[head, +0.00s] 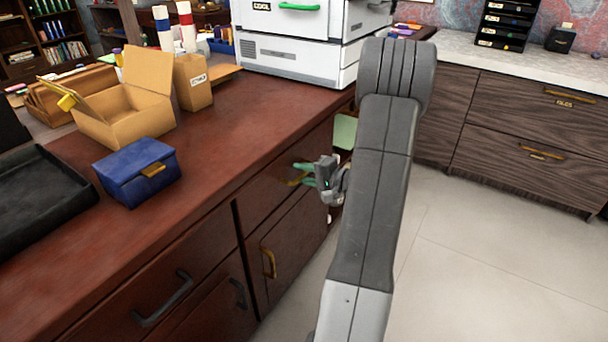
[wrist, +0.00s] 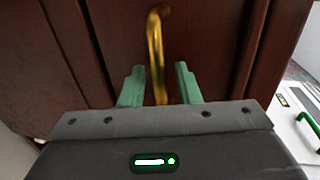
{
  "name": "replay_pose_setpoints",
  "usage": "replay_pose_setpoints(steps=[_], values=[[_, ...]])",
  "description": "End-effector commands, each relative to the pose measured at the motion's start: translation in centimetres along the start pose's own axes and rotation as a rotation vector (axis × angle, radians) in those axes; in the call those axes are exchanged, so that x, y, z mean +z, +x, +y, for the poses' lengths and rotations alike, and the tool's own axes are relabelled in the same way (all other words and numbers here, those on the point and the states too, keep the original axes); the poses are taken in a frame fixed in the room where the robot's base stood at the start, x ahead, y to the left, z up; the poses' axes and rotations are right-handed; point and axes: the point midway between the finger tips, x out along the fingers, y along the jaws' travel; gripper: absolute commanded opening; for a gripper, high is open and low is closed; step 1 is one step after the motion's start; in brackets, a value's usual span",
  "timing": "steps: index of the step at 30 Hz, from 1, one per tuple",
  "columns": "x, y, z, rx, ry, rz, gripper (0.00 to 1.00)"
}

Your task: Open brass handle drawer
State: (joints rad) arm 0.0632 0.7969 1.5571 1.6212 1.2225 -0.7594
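The brass handle (wrist: 155,45) is on a dark red-brown wooden drawer front (wrist: 215,40) in the wrist view. In the head view the drawer front (head: 256,195) is under the desk top, and its handle (head: 292,182) is partly hidden by my gripper. My gripper (head: 301,174) has two green fingers at the handle. In the wrist view my gripper (wrist: 160,70) is open, with one finger on each side of the handle. Gaps show between the fingers and the bar. The drawer looks shut.
A brass-handled door (head: 285,255) is below the drawer. Dark-handled fronts (head: 150,285) are to the left. A blue box (head: 138,175), an open cardboard box (head: 125,110) and a white printer (head: 295,50) stand on the desk. Pale floor (head: 470,270) is free at right, before wood-grained cabinets (head: 520,120).

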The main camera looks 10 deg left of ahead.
Motion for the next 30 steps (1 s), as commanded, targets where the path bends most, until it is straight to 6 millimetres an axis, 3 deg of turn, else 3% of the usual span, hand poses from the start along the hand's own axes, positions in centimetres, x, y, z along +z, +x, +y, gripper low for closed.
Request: replay_pose_setpoints(steps=[3, 8, 20, 26, 30], values=[[0.0, 0.0, 0.0, 0.000, 0.000, 0.000, 0.30], [0.0, 0.0, 0.0, 0.000, 0.000, 0.000, 0.00], [0.0, -0.8, 0.3, 0.000, 0.000, 0.000, 0.00], [-0.1, -3.9, 1.1, 0.000, 0.000, 0.003, 0.00], [-0.1, -7.2, 1.9, 0.000, 0.000, 0.006, 0.00]])
